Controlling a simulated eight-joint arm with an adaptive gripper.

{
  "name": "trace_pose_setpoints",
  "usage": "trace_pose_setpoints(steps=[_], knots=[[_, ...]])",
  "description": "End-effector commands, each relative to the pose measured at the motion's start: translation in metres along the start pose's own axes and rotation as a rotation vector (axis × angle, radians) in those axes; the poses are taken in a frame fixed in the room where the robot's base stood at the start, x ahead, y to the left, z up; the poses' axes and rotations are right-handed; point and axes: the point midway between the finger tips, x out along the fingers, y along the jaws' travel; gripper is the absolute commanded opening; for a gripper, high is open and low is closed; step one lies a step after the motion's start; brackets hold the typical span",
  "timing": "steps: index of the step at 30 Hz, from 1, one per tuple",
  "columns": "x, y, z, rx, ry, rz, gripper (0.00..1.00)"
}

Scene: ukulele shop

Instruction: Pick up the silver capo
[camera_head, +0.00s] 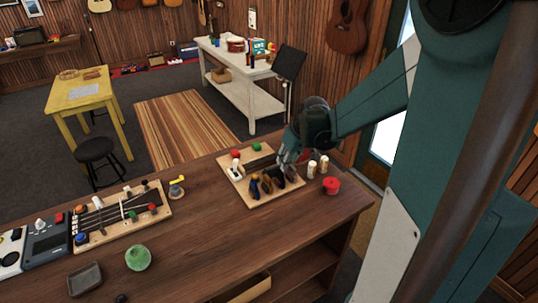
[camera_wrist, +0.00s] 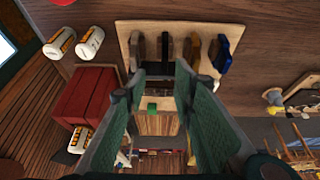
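A wooden board (camera_head: 262,199) on the counter holds a row of upright capos. The grey, silver-looking capo (camera_head: 291,173) stands at the row's right end in the head view. It is at the left end in the wrist view (camera_wrist: 137,48). Beside it stand a dark capo (camera_wrist: 165,48), a brown one (camera_wrist: 192,50) and a blue one (camera_wrist: 222,55). My gripper (camera_head: 284,155) is over the board's far side, close to the capos. In the wrist view its fingers (camera_wrist: 158,76) are apart with nothing gripped between them. Any contact with the capos cannot be told.
Two white bottles (camera_head: 317,167) and a red jar (camera_head: 331,185) stand right of the board. The counter's front middle is clear.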

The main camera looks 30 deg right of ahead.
Motion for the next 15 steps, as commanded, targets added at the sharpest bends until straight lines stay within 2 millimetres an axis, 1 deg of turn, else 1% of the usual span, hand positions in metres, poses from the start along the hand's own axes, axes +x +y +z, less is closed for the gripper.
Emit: trace_pose_setpoints(steps=[1,6,10,15], knots=[[0.001,0.011,-0.003,0.003,-0.002,-0.001,0.26],[0.012,0.036,-0.005,0.002,-0.01,-0.008,0.26],[0.018,0.047,-0.004,0.001,-0.015,-0.011,0.26],[0.021,0.053,-0.004,-0.001,-0.016,-0.013,0.26]])
